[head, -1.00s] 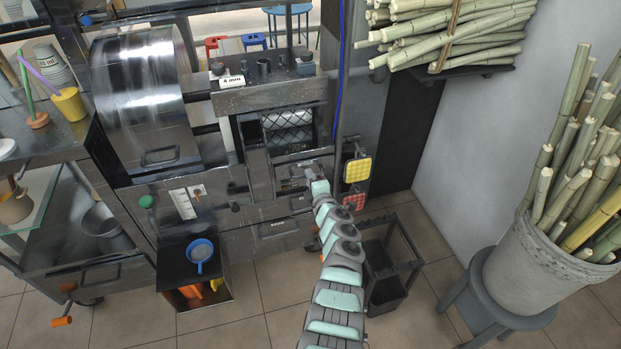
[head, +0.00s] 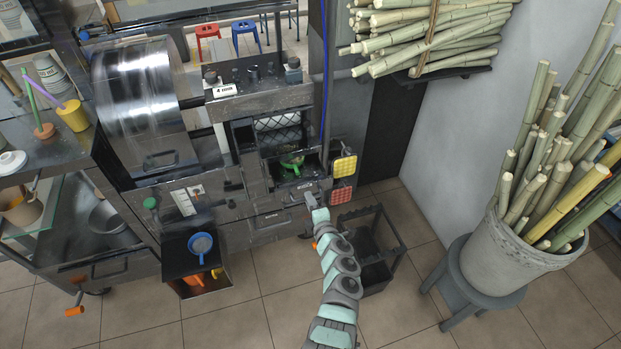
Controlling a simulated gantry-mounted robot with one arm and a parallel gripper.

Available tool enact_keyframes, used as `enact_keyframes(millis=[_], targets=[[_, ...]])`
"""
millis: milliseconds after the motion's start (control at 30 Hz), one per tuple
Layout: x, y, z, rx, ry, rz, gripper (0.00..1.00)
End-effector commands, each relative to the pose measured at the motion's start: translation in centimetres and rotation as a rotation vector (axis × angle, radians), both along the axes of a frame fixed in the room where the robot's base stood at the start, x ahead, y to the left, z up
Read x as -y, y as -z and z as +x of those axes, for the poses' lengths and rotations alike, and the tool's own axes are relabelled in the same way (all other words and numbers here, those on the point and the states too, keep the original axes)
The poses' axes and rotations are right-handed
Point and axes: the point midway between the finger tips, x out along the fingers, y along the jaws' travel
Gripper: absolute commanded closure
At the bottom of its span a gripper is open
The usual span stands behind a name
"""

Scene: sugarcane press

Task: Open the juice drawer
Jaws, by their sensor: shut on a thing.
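The juice drawer (head: 284,196) is in the metal sugarcane press, under the mesh-covered roller window, in the head view. It stands pulled out, and its open top shows a green thing (head: 292,161) inside, too small to make out. My gripper (head: 309,197) is at the right part of the drawer front, shut on the drawer handle. The fingertips and most of the handle are hard to make out at this size.
A black crate-like stand (head: 369,240) is on the floor just right of my arm. Yellow and red pads (head: 343,167) hang beside the press. A bucket of cane (head: 520,255) stands on a stool at right. A lower shelf holds a blue strainer (head: 201,245).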

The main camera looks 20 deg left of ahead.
Motion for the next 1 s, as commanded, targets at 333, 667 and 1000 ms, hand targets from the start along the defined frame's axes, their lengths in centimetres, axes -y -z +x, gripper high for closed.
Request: enact_keyframes(millis=[333, 667, 1000], targets=[[3.7, -0.2, -4.1, 0.000, 0.002, 0.000, 1.00], [4.5, 0.0, -4.9, 0.003, 0.001, 0.000, 1.00], [4.5, 0.0, -4.9, 0.002, 0.001, 0.000, 0.80]])
